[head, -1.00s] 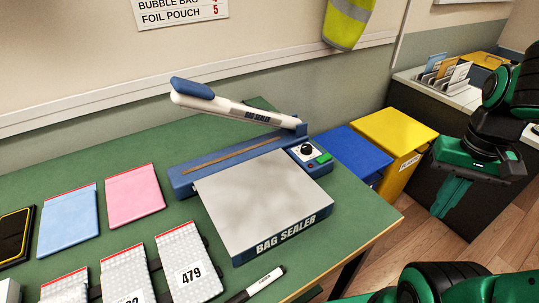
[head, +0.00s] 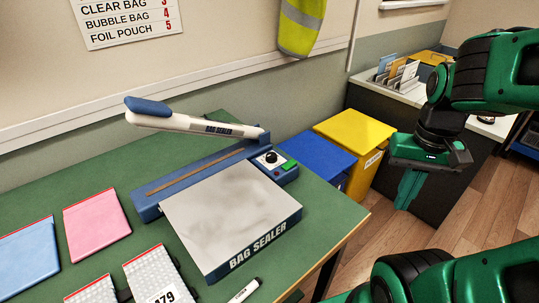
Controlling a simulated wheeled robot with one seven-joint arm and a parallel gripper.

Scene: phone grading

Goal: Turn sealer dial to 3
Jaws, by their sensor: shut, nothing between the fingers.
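The bag sealer (head: 232,217) stands on the green table with its white arm (head: 190,122) raised and tilted up to the left. Its black dial (head: 271,157) with a pale pointer sits on the blue control panel at the sealer's back right corner. The dial's marks are too small to read. A green button (head: 289,165) is beside the dial. My gripper (head: 405,190) hangs pointing down to the right of the sealer, over the floor and apart from the dial. Its fingers are together and hold nothing.
A blue bin (head: 313,158) and a yellow bin (head: 352,130) stand beyond the table's right edge, between sealer and gripper. Pink (head: 97,224) and blue (head: 26,262) pouches lie at left. A marker (head: 243,291) lies before the sealer. A wall sign (head: 125,20) lists bag types with numbers.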

